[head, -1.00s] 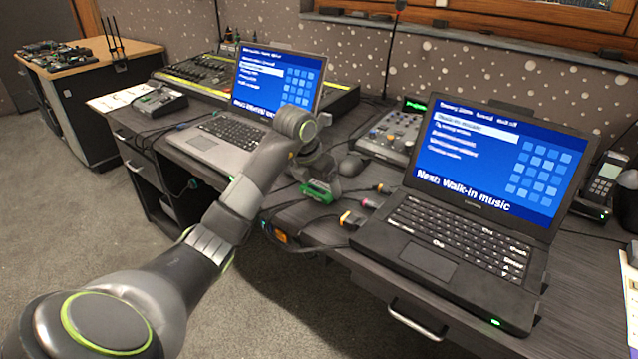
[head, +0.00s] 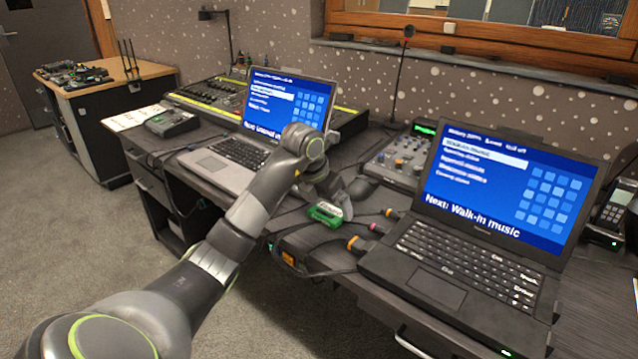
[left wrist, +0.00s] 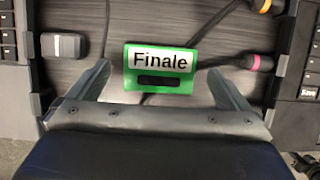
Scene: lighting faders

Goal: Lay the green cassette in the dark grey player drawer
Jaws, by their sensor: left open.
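The green cassette (head: 325,214) lies on the dark desk between the two laptops. In the left wrist view the cassette (left wrist: 160,86) has a white label reading "Finale" and a dark window. My left gripper (head: 335,197) is just over it. In the left wrist view the open fingers of my left gripper (left wrist: 158,72) stand on either side of the cassette, with a gap on each side. I cannot tell whether the fingers are at cassette height. I cannot clearly make out the dark grey player drawer. My right gripper is not in view.
A black laptop (head: 450,258) is to the right and a grey laptop (head: 235,155) to the left. Cables with orange (head: 355,243) and pink plugs lie beside the cassette. A small mixer (head: 398,160) stands behind.

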